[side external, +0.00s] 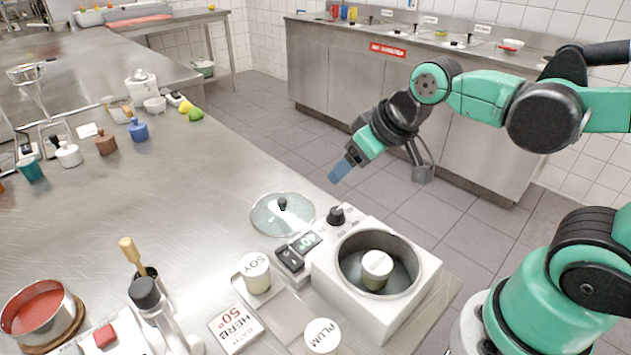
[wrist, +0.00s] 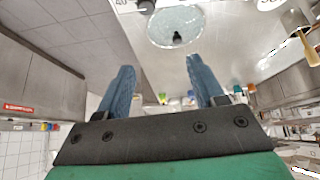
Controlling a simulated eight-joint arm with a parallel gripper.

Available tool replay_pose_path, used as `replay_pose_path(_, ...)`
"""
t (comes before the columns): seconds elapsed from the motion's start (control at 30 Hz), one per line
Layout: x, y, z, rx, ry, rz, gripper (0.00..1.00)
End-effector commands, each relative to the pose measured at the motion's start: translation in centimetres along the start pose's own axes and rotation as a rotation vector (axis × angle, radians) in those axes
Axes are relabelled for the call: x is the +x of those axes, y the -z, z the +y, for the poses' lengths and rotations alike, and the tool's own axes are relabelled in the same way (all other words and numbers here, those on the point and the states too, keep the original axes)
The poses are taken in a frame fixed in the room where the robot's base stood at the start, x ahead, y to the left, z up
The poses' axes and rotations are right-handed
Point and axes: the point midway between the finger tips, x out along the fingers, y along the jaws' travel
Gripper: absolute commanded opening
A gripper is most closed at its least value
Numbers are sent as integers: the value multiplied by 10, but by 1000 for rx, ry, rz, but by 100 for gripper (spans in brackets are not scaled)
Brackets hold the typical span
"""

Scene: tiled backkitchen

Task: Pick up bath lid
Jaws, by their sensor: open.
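The bath lid is a round, clear glass lid (side external: 270,222) with a black knob. It lies on the steel counter, left of the white water bath (side external: 362,318). The lid (wrist: 165,26) also shows at the top of the wrist view, beyond my fingertips. My gripper (side external: 341,170) is open and empty, raised in the air behind and to the right of the lid, apart from it. Its two blue fingers (wrist: 159,68) stand spread in the wrist view. The water bath is uncovered, and a white-topped jar (side external: 377,264) stands inside it.
Beside the bath are a control box (side external: 291,258), a SOY jar (side external: 256,280), a PLUM jar (side external: 322,336) and a HERB card (side external: 235,329). A red-filled pan (side external: 38,310) stands at front left. The counter left of the lid is clear.

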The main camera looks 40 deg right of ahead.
Motion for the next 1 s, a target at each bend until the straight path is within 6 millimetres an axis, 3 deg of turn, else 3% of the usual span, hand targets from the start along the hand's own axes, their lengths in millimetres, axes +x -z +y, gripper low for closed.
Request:
replay_pose_path(0.2, 39, 35, -8, -124, 64, -86, 62)
replay_pose_path(0.4, 85, 50, -15, -228, 125, -147, 62)
replay_pose_path(0.53, 106, 51, -19, -269, 152, -170, 62)
replay_pose_path(1.0, 150, 44, -25, -291, 166, -181, 62)
